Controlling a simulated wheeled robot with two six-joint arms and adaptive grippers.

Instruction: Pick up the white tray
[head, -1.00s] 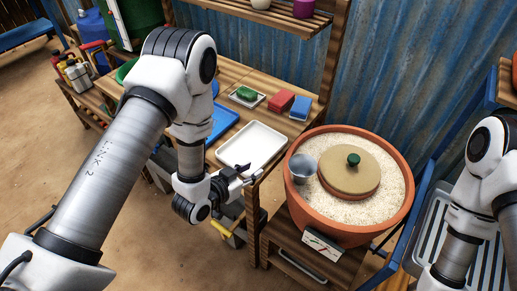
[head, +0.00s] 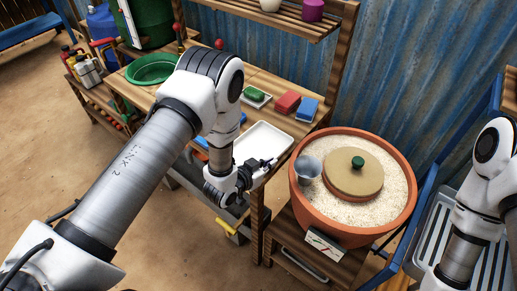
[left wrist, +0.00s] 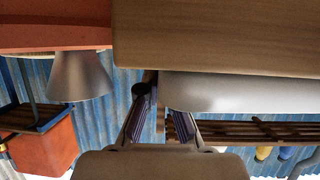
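The white tray (head: 262,143) lies flat on the wooden table near its front right corner. In the left wrist view its pale side (left wrist: 240,92) shows close up beside the table's wooden edge. My left gripper (head: 265,167) is at the tray's near right corner. In the left wrist view its two fingers (left wrist: 163,108) stand apart, with a gap between the tips, around the tray's end. I cannot tell whether they touch it. My right arm shows at the right, but its gripper is out of view.
A clay pot (head: 303,205) of pale grain with a lid (head: 352,178) and metal cup (head: 308,168) stands right of the table. Behind the tray are red (head: 287,102) and blue (head: 307,109) blocks and a green soap (head: 255,95). A green basin (head: 152,69) sits left.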

